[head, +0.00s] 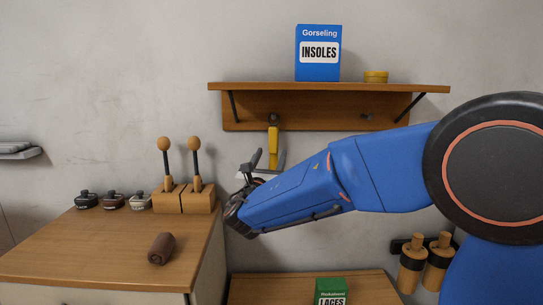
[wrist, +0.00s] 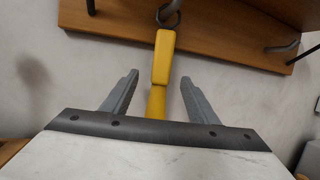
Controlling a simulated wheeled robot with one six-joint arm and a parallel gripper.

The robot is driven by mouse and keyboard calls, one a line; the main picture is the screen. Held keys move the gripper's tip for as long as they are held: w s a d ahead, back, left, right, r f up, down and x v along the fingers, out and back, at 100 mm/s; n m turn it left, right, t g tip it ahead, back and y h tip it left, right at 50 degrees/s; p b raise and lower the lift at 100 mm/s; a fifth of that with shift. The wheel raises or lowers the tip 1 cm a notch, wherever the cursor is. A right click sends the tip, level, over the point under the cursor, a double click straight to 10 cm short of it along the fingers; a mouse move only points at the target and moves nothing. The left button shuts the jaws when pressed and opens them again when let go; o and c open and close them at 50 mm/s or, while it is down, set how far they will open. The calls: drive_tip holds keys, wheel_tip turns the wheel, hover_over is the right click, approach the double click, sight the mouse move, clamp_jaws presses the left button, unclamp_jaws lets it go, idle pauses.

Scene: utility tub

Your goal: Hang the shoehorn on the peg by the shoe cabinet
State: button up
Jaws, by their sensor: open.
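The yellow shoehorn (head: 273,138) hangs upright under the wall shelf, at the left one of two dark pegs. In the wrist view the shoehorn (wrist: 163,58) has a dark ring at its top, which appears to be around the peg (wrist: 165,14). The right peg (head: 367,116) is empty. My gripper (head: 268,160) is open just below the shelf. In the wrist view its fingers (wrist: 159,80) stand on either side of the shoehorn with a gap on each side. The shoehorn's lower end is hidden behind my gripper.
The wooden shelf (head: 325,88) carries a blue insoles box (head: 318,60) and a yellow tin (head: 376,77). The left cabinet top (head: 100,245) holds a brown roll (head: 161,249), shoe trees (head: 180,190) and several small jars. A green laces box (head: 331,291) stands on the lower wooden top (head: 270,289).

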drive_tip(key=v, duration=1.6)
drive_tip(key=s+d+f+m+g+h, duration=0.1)
drive_tip(key=d+f+m+g+h, duration=0.2)
drive_tip(key=d, duration=0.7)
drive_tip(key=s+d+f+m+g+h, duration=0.15)
drive_tip(key=d+m+g, duration=0.4)
drive_tip(key=d, duration=0.55)
drive_tip(key=s+d+f+m+g, duration=0.5)
drive_tip(key=s+d+m, duration=0.2)
drive_tip(key=d, duration=0.3)
drive_tip(key=s+d+f+m+g+y, duration=0.2)
drive_tip(key=s+f+m, duration=0.15)
drive_tip(key=s, duration=0.25)
drive_tip(key=s+d+f+m+g+y, duration=0.1)
drive_tip(key=s+d+f+m+y, duration=0.15)
drive_tip(key=s+m, duration=0.2)
drive_tip(key=s+a+f+m+y, duration=0.2)
drive_tip(key=s+a+m+y, duration=0.4)
drive_tip(key=s+m, duration=0.2)
drive_tip(key=shift+s+f+m+t, duration=0.2)
drive_tip(key=shift+f+m+t, duration=0.25)
drive_tip(key=shift+m, duration=0.1)
